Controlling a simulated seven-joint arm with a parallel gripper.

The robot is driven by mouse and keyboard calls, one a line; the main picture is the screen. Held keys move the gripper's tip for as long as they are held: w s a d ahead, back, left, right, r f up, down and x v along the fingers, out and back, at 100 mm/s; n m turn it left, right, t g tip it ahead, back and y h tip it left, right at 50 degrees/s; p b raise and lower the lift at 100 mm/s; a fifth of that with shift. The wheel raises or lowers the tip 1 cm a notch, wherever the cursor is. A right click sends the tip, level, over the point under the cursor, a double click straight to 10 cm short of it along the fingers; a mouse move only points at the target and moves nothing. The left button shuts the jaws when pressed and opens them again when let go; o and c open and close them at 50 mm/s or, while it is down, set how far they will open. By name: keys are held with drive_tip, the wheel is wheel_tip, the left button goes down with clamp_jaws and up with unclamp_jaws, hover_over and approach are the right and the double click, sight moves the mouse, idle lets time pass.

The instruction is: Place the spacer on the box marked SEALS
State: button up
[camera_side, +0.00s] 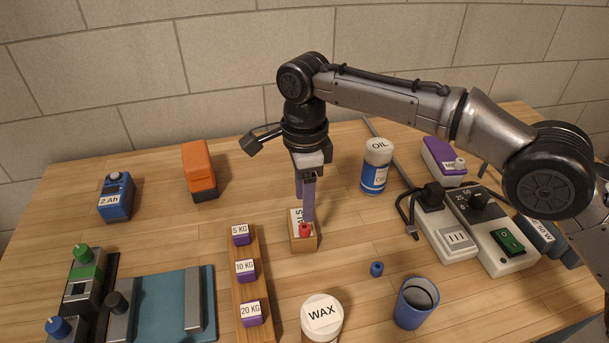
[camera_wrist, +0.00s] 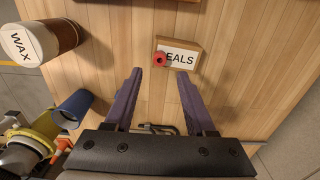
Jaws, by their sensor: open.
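The box marked SEALS (camera_side: 304,243) stands on the table in the middle of the side view; it also shows in the wrist view (camera_wrist: 190,46). A small red spacer (camera_side: 305,231) rests on top of the box, over the first letter of its label; in the wrist view the spacer (camera_wrist: 159,59) is at the label's left end. My gripper (camera_side: 306,212) points down just above the box. Its purple fingers (camera_wrist: 159,75) are open, apart on either side of the spacer's line, with nothing between them that I can see. In the side view the fingers hide part of the label.
A small blue ring-like piece (camera_side: 377,269) and a blue cup (camera_side: 415,303) stand right of the box. The WAX jar (camera_side: 322,318) is in front, the OIL bottle (camera_side: 376,168) behind. A wooden rail with purple weights (camera_side: 249,270) lies left. Bare table surrounds the box.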

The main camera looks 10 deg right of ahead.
drive_tip(key=shift+r, duration=2.75)
drive_tip(key=shift+r, duration=0.1)
drive_tip(key=d+r+n+t, duration=0.1)
drive_tip(key=d+r+n, duration=0.3)
drive_tip(key=d+r, duration=0.75)
drive_tip(key=s+d+r+n+t+y, duration=0.15)
drive_tip(key=s+d+n, duration=0.5)
drive_tip(key=d, duration=0.75)
drive_tip(key=s+d+f+n+t, duration=0.1)
drive_tip(key=s+d+f+n, duration=0.1)
drive_tip(key=s, duration=0.5)
drive_tip(key=s+d+f+n+t+h, duration=0.1)
drive_tip(key=s+d+f+n, duration=0.2)
drive_tip(key=s+d+f, duration=0.2)
drive_tip(key=s+d+f+n+t, duration=0.1)
drive_tip(key=s+d+f+n, duration=0.1)
drive_tip(key=s+d, duration=0.4)
drive_tip(key=s+f, duration=0.1)
drive_tip(key=s, duration=0.4)
drive_tip(key=shift+d+f, duration=0.25)
